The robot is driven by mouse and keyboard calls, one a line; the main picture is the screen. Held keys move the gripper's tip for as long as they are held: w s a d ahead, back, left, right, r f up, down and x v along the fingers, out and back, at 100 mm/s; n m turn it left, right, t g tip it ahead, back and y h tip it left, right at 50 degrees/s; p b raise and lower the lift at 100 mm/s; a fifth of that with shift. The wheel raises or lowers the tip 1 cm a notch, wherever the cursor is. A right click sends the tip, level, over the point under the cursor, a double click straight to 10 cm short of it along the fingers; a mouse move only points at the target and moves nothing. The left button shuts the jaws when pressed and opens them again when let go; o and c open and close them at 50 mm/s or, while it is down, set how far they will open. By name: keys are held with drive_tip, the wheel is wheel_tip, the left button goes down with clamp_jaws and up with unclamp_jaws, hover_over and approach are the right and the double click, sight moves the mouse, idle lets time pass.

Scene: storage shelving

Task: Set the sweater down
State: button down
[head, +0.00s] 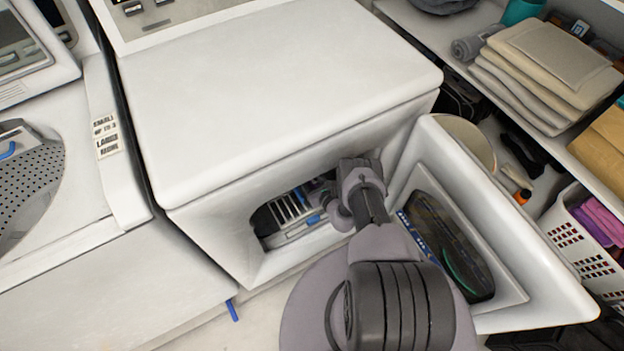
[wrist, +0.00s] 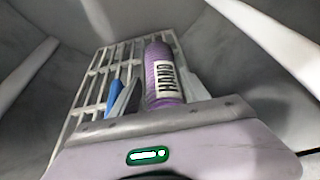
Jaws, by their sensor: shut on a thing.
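My gripper (head: 325,200) is inside the open front-loading machine (head: 268,110), and my arm partly covers the opening. In the wrist view my gripper (wrist: 155,100) appears closed around a purple bottle (wrist: 158,60) with a white label reading "HAND". The bottle points away from the lilac gripper body into the grey interior. I cannot make out a sweater for certain in either view. The fingertips are hard to see in the head view.
A white slatted rack (wrist: 92,85) lies behind the bottle; it also shows in the head view (head: 285,208). The machine's open door (head: 540,275) stands close on the right. Beige folded cloths (head: 550,60) lie on a shelf above a white basket (head: 575,245).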

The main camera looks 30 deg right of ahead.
drive_tip(key=c, duration=0.8)
unclamp_jaws()
drive_tip(key=shift+a+r, duration=0.15)
drive_tip(key=shift+s, duration=0.1)
drive_tip(key=p+v, duration=0.5)
drive_tip(key=v, duration=0.6)
drive_tip(key=shift+r, duration=0.15)
drive_tip(key=shift+s, duration=0.35)
